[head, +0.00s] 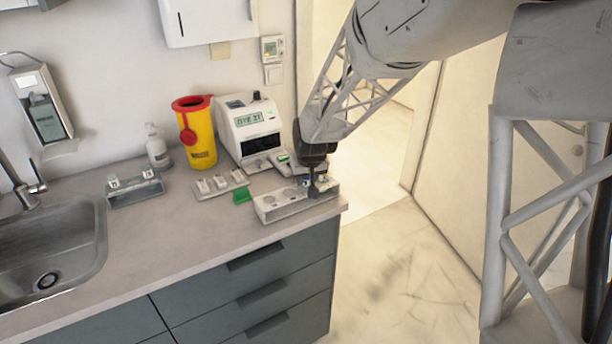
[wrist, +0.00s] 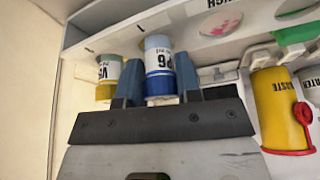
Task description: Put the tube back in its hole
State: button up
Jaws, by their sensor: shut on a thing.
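My gripper (head: 316,185) is over the right end of the white block-like rack (head: 285,209) near the counter's front right corner. In the wrist view its two blue-grey fingers (wrist: 158,82) are shut on a tube with a blue band and a white label (wrist: 158,62). A second tube with a yellow band and white label (wrist: 107,78) is beside it, outside the fingers. The rack also shows along the top of the wrist view (wrist: 195,47). The held tube's far end meets the rack's edge in the picture; I cannot tell whether it is in a hole.
A white analyser (head: 250,128) stands behind the rack, with a yellow waste bin (head: 195,140) to its left. A green item (head: 243,196), a small tray (head: 219,187) and another holder (head: 135,190) lie left of the rack. The counter's front left is clear beside the sink (head: 50,262).

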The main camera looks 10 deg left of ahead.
jog(key=o, duration=1)
jog(key=shift+o, duration=0.2)
jog(key=shift+r, duration=0.2)
jog(key=v, duration=0.7)
jog(key=shift+r, duration=0.15)
jog(key=shift+s+d, duration=0.1)
jog(key=shift+d, duration=0.05)
